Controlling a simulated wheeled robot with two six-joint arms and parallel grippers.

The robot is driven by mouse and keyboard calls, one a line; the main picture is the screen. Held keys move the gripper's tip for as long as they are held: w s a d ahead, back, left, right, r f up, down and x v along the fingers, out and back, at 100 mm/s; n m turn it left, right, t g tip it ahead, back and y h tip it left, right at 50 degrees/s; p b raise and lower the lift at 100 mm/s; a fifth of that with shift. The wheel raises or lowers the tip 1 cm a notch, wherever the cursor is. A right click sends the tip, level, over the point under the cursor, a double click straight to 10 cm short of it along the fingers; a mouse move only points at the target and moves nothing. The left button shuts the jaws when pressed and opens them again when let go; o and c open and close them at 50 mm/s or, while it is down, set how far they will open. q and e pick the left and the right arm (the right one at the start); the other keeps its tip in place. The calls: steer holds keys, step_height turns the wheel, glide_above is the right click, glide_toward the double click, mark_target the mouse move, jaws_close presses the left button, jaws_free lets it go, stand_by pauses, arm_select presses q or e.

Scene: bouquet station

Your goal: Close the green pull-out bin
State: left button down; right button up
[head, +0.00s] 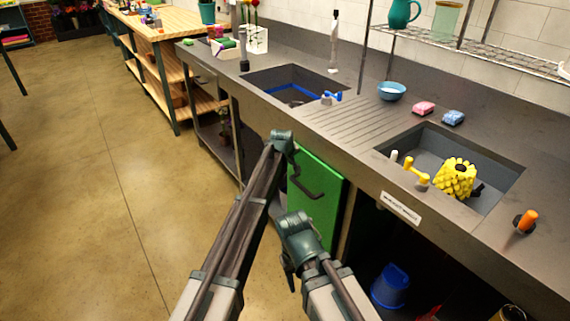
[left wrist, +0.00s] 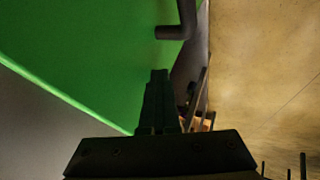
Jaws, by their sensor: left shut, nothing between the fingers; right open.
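The green pull-out bin (head: 325,207) is under the counter in the head view, its green front facing the floor side. A dark bent handle (head: 304,181) is on that front. How far the bin stands out is hard to tell. In the left wrist view the green panel (left wrist: 85,55) fills the left side and the handle (left wrist: 175,32) hangs in at the top. My left gripper (left wrist: 158,75) is shut and empty, close to the panel, with its tips below the handle in the picture. My right gripper (head: 290,272) is open, low in front of the bin.
The counter (head: 330,125) runs above the bin, with two sinks. A yellow spiky object (head: 455,178) sits in the right sink. A blue bucket (head: 390,285) stands under the counter, right of the bin. Open floor (head: 90,200) lies to the left.

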arm_select(q)
steer(key=shift+w+d+r, duration=0.1)
steer(key=shift+w+d, duration=0.1)
steer(key=shift+d, duration=0.1)
steer(key=shift+a, duration=0.1)
steer(key=s+a+r+p, duration=0.5)
steer(key=s+r+p, duration=0.2)
steer(key=s+p, duration=0.1)
steer(key=shift+s+a+r, duration=0.2)
steer(key=shift+a+r, duration=0.05)
steer(key=shift+r, duration=0.15)
